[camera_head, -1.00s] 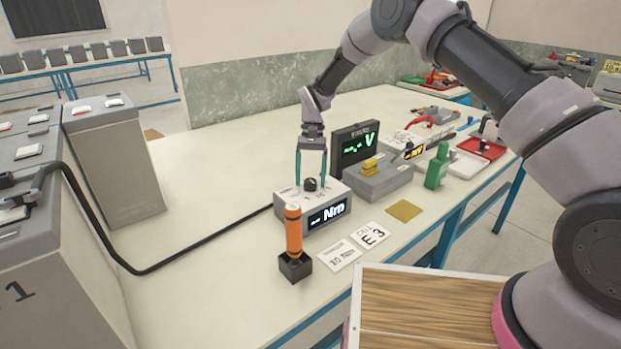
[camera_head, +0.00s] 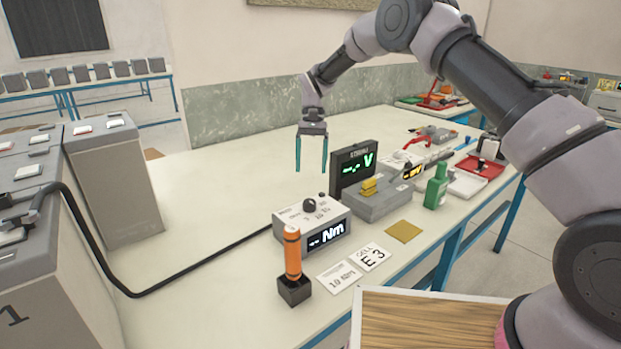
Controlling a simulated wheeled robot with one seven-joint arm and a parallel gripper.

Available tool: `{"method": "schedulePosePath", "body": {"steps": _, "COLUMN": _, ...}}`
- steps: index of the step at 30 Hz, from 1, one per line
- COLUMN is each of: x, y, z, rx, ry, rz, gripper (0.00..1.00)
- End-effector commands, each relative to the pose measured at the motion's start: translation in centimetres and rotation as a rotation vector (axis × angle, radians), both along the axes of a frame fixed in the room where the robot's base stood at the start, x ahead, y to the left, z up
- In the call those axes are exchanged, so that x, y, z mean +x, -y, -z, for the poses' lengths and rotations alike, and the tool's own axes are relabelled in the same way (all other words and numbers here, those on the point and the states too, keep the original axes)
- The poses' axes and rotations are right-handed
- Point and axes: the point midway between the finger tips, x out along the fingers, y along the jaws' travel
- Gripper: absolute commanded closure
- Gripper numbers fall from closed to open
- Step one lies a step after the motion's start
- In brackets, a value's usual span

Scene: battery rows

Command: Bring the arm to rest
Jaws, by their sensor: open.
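My gripper (camera_head: 311,168) points down with its two thin teal fingers apart and nothing between them. It hangs in the air above and behind the grey torque box (camera_head: 290,222), clear of it. The box has a dark knob (camera_head: 309,205) on top and a lit "Nm" display (camera_head: 327,236) on its front. My arm (camera_head: 465,70) reaches in from the right, bent high over the table.
An orange tool (camera_head: 292,253) stands upright in a dark holder (camera_head: 294,290). A voltage display (camera_head: 353,168), a grey box with a yellow part (camera_head: 376,198) and a green bottle (camera_head: 436,186) stand to the right. A black cable (camera_head: 190,268) crosses the table. The table's back left (camera_head: 220,180) is clear.

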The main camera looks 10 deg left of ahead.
Motion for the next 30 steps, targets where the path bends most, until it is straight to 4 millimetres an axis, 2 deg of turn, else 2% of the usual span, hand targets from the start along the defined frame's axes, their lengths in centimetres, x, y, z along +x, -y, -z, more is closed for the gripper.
{"method": "schedulePosePath", "body": {"steps": 11, "x": 0.2, "y": 0.0, "z": -0.5, "rx": 0.000, "ry": 0.000, "rz": 0.001, "gripper": 0.20}}
{"method": "schedulePosePath", "body": {"steps": 14, "x": 0.4, "y": 0.5, "z": -1.4, "rx": 0.006, "ry": 0.010, "rz": 0.005, "gripper": 0.20}}
{"method": "schedulePosePath", "body": {"steps": 17, "x": 1.0, "y": 2.0, "z": -4.2, "rx": 0.026, "ry": 0.043, "rz": 0.020, "gripper": 0.20}}
{"method": "schedulePosePath", "body": {"steps": 22, "x": 1.5, "y": 7.2, "z": -11.9, "rx": 0.078, "ry": 0.141, "rz": 0.065, "gripper": 0.20}}
{"method": "schedulePosePath", "body": {"steps": 26, "x": 0.7, "y": 11.8, "z": -17.5, "rx": 0.115, "ry": 0.225, "rz": 0.104, "gripper": 0.20}}
{"method": "schedulePosePath", "body": {"steps": 30, "x": -1.3, "y": 16.8, "z": -22.7, "rx": 0.151, "ry": 0.318, "rz": 0.149, "gripper": 0.20}}
